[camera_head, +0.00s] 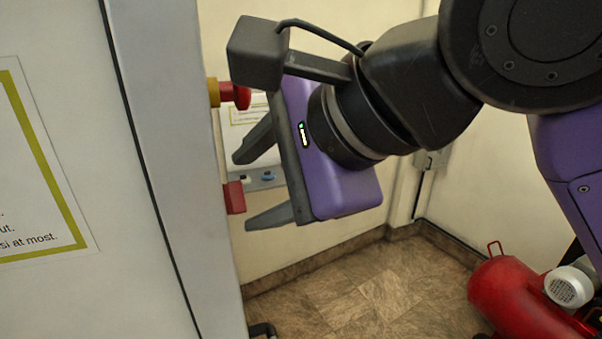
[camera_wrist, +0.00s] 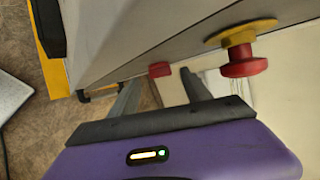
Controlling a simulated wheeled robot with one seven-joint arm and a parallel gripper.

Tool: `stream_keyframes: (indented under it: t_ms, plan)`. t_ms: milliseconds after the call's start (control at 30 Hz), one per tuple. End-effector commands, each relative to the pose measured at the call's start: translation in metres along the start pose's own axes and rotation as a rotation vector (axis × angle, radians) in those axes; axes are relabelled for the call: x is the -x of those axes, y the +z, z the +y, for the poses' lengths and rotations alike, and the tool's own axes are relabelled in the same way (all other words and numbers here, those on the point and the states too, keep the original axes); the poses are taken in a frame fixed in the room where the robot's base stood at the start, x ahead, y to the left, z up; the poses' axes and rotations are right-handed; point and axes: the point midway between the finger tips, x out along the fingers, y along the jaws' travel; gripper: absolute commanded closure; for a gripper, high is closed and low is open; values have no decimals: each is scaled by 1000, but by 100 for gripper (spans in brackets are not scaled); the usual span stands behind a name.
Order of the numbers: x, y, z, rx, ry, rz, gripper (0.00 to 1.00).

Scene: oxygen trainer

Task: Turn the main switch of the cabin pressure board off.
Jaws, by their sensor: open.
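A small red block (camera_head: 234,197), which looks like the main switch, sticks out from the narrow side of the pale cabinet (camera_head: 170,130). In the wrist view the red block (camera_wrist: 159,69) lies between my fingertips, a little beyond them. Its set position cannot be told. My gripper (camera_head: 243,190) is open and empty, its fingers pointing at the cabinet side, one above and one below the block. It also shows in the wrist view (camera_wrist: 159,77). Touch is not visible. A red mushroom button (camera_head: 237,95) on a yellow collar (camera_head: 213,92) sits higher on the same side.
Behind the fingers, a grey panel with a blue knob (camera_head: 267,176) and a sign is on the back wall, partly hidden. The tiled floor (camera_head: 340,290) between is clear. The mushroom button is close beside one finger.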

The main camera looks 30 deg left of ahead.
Motion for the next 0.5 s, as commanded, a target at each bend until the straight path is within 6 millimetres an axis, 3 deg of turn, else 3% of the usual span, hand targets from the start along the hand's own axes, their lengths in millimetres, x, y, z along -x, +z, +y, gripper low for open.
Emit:
stream_keyframes:
  t_ms: [200,500]
  plan:
    - [-24,0,-1,-1,0,0,44]
    - [-30,0,0,1,-2,-1,44]
